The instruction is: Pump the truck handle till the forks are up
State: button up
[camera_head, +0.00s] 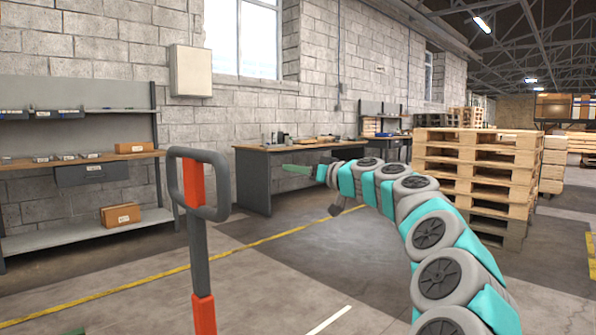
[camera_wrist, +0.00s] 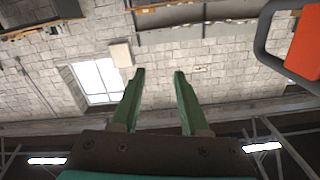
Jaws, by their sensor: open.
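The truck handle (camera_head: 200,230) stands nearly upright left of centre in the head view. It has a dark grey loop grip with an orange-red centre piece and an orange-red lower shaft. Part of its loop shows at the upper right of the wrist view (camera_wrist: 268,38). My gripper (camera_head: 290,169) is to the right of the handle's loop at about its height, pointing left, apart from it. In the wrist view my gripper (camera_wrist: 155,75) shows two green fingers spread apart with nothing between them. The truck's forks are not in view.
A workbench with shelves (camera_head: 100,161) stands at the left. A desk (camera_head: 258,185) is against the wall behind my gripper. Stacked wooden pallets (camera_head: 470,165) stand at the right. The floor around the handle looks clear, with a yellow line (camera_head: 250,245) crossing it.

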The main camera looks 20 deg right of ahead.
jog(key=shift+o, duration=1.3)
jog(key=v, duration=0.7)
jog(key=shift+s+b, duration=0.4)
jog(key=shift+d, duration=0.15)
